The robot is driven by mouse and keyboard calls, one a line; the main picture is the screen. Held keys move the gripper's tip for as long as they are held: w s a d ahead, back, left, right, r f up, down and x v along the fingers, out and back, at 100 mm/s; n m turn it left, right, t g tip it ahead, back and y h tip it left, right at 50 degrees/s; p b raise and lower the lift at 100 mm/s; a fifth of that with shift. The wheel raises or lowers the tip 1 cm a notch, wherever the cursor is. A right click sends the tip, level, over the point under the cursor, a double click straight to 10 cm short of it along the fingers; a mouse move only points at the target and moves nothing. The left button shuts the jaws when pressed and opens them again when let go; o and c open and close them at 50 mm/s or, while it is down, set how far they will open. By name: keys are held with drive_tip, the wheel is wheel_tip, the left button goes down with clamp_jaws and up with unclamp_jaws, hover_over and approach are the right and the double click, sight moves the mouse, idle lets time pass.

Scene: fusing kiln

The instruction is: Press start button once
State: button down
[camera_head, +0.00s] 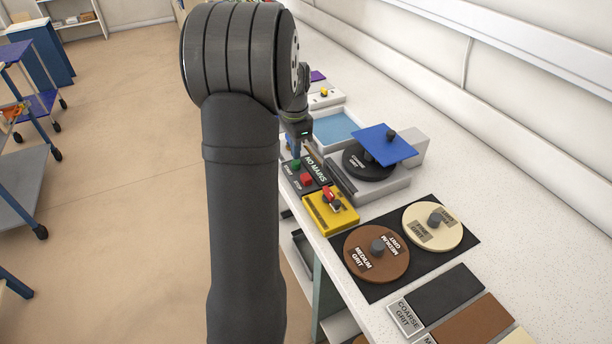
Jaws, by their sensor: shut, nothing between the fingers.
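A dark control box (311,171) lettered "NO MAINS" sits near the front edge of the bench. It carries a green button (295,164), which looks like the start button, and a red button (306,180) nearer the camera. The small print beside them is too small to read surely. My gripper (296,152) is shut and empty, with its tips pointing down just over or at the green button. I cannot tell whether they touch it. My arm hides part of the bench edge to the left.
A yellow box (341,219) with a red knob stands close to the control box. A wheel machine (395,185) bearing a blue plate (383,145) stands to the right. Brown (364,267) and cream (449,237) discs lie nearer. A blue tray (335,126) is behind.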

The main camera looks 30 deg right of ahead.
drive_tip(key=shift+f, duration=0.15)
drive_tip(key=shift+f, duration=1.15)
drive_tip(key=shift+r, duration=4)
drive_tip(key=shift+f, duration=0.1)
